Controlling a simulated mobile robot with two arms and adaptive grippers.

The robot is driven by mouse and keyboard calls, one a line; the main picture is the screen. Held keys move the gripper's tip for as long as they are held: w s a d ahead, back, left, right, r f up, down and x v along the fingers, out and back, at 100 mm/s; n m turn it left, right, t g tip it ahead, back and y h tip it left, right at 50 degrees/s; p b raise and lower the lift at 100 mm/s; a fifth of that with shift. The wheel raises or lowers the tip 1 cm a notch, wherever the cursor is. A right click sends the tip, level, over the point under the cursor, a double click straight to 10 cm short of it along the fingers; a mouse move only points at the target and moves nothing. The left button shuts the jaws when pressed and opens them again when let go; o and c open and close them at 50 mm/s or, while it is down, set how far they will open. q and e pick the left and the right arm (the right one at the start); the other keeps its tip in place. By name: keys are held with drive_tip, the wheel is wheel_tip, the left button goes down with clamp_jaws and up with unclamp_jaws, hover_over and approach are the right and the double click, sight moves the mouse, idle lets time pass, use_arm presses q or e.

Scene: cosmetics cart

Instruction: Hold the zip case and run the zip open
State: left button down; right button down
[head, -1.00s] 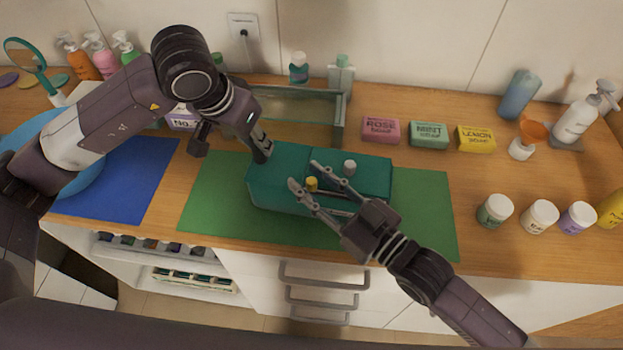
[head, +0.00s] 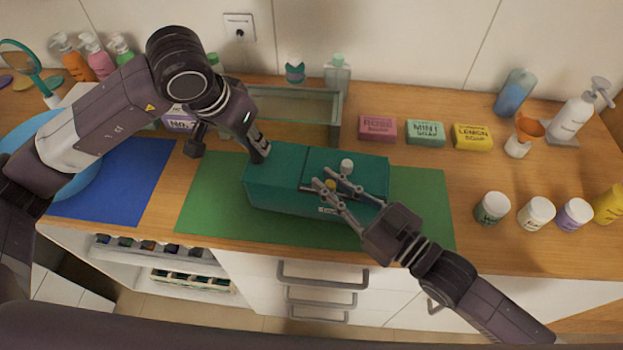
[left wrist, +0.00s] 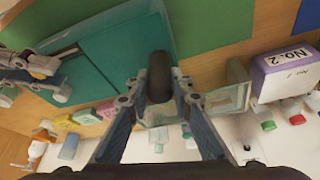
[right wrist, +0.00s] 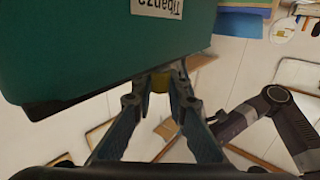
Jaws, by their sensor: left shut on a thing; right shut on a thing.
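The teal zip case (head: 275,185) lies on the green mat, its small white label facing front. My left gripper (head: 262,153) is at the case's back left corner. In the left wrist view its fingers close on a dark rounded tab (left wrist: 160,75) at the case's end. My right gripper (head: 323,182) reaches over the front right of the case. It is shut on a small yellow knob (head: 330,185), which also shows between its fingertips in the right wrist view (right wrist: 158,82). The zip track is mostly hidden by the fingers.
The green mat (head: 420,225) has bare room to the right of the case. A clear bin (head: 334,125) stands close behind. Soap boxes (head: 425,133) line the back, and small jars (head: 536,214) stand at right. A blue mat (head: 130,190) lies at left.

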sight(376, 193)
use_arm(q)
drive_tip(key=shift+r, duration=0.1)
use_arm(e)
drive_tip(key=d, duration=0.5)
drive_tip(key=s+d, duration=0.1)
drive_tip(key=d, duration=0.2)
drive_tip(key=shift+d+f, duration=0.1)
drive_tip(key=shift+d, duration=0.25)
drive_tip(key=c, duration=1.8)
unclamp_jaws()
drive_tip(key=shift+c, duration=0.2)
drive_tip(key=v, duration=1.2)
drive_tip(key=shift+a, duration=0.1)
